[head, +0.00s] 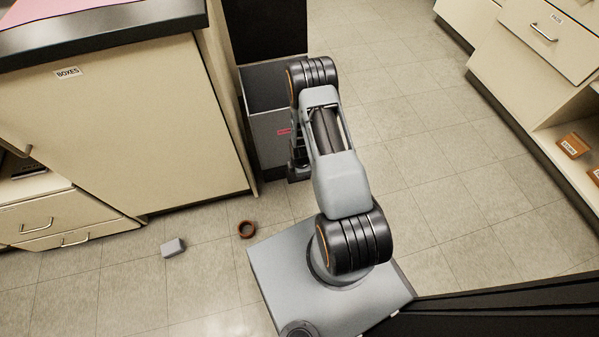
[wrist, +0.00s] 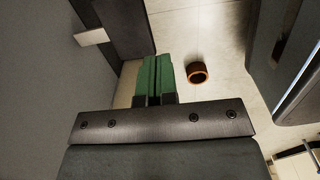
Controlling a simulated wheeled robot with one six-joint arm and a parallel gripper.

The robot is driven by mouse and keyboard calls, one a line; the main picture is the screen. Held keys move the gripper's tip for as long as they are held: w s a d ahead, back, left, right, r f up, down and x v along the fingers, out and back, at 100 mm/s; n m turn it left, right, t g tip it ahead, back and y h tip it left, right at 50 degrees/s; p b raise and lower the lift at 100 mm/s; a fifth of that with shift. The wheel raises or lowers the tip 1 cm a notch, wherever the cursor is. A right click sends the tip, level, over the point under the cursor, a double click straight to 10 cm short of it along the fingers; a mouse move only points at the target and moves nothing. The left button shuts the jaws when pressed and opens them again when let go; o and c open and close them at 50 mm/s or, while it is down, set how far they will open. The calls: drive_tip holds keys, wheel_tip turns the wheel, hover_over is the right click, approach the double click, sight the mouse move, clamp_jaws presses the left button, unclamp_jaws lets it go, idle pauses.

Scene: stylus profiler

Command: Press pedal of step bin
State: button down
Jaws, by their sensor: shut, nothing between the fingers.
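The step bin (head: 268,137) is a grey box with a small red label, standing on the floor beside the beige cabinet. Its top looks open, and a black panel (head: 265,30) that looks like its raised lid stands upright behind it. In the wrist view a small pale tab (wrist: 91,37), possibly the pedal, shows against a grey surface at upper left. My gripper (wrist: 152,78) has green fingers, shut and empty, pointing down near the floor, right of and apart from that tab. In the head view my arm hides the pedal area and most of my gripper.
An orange-brown ring (head: 246,229) lies on the floor and also shows in the wrist view (wrist: 198,72). A small grey block (head: 173,248) lies left of it. The beige cabinet (head: 130,120) closes off the left. Open floor (head: 440,150) lies right of my arm.

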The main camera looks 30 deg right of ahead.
drive_tip(key=shift+s+a+r+p, duration=0.1)
drive_tip(key=shift+s+r+p, duration=0.1)
drive_tip(key=shift+r, duration=0.4)
drive_tip(key=shift+s+r+p, duration=0.1)
drive_tip(key=shift+s+r, duration=0.1)
drive_tip(key=shift+r, duration=0.35)
